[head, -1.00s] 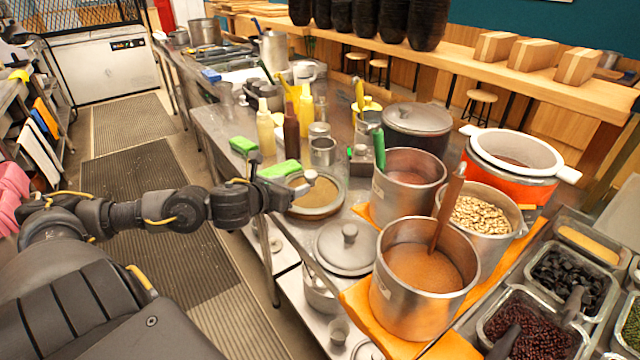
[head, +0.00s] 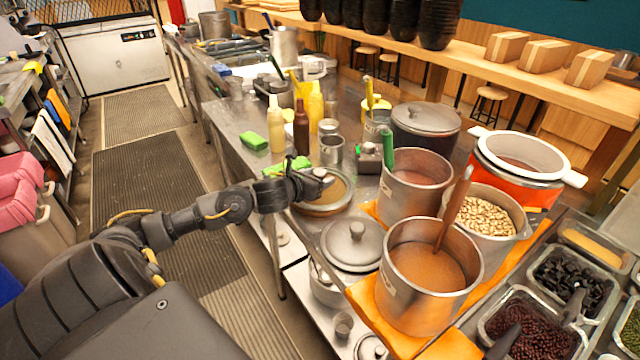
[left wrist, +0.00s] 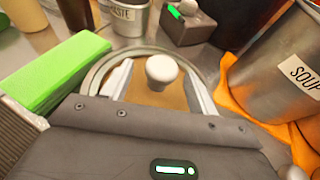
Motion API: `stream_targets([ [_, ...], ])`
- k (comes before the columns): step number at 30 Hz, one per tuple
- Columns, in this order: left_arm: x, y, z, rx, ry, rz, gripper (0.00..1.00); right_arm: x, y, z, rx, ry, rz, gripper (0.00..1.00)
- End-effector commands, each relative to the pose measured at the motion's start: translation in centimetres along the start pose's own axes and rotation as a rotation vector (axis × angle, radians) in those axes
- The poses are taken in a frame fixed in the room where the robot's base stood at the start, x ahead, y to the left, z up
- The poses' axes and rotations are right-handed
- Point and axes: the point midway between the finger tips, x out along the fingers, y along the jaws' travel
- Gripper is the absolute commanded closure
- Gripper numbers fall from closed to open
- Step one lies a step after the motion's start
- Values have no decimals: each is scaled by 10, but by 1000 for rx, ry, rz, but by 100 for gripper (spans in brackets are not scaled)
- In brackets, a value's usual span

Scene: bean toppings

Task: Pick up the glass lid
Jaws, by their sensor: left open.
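The glass lid (head: 336,204) lies flat on the metal counter, round with a metal rim and a brownish look through the glass. It also shows in the left wrist view (left wrist: 96,76), with its pale round knob (left wrist: 161,69) in the middle. My left gripper (head: 318,178) is over the lid from the left. In the left wrist view its two fingers (left wrist: 158,88) are apart, one on each side of the knob. I cannot tell if they touch it. In the head view the gripper partly hides the lid. My right gripper is not in view.
A green sponge (left wrist: 50,70) lies left of the lid. A metal pot labelled SOUP (left wrist: 275,75) stands close on its right, on an orange cloth. A small grey box (left wrist: 187,22) and a metal can (left wrist: 125,17) stand behind. A lidded pot (head: 352,246) is in front.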

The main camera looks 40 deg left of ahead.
Motion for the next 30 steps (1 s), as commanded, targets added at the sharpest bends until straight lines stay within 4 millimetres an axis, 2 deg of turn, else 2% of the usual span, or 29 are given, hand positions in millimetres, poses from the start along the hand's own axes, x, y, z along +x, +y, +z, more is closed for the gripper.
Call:
stream_targets([
  [4,16,0,2,-2,-1,0,41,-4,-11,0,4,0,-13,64],
  [12,19,0,0,1,0,1,41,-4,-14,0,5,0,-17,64],
  [26,19,1,0,0,0,1,99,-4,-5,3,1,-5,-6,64],
  [30,19,1,2,-1,-3,1,100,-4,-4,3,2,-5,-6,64],
])
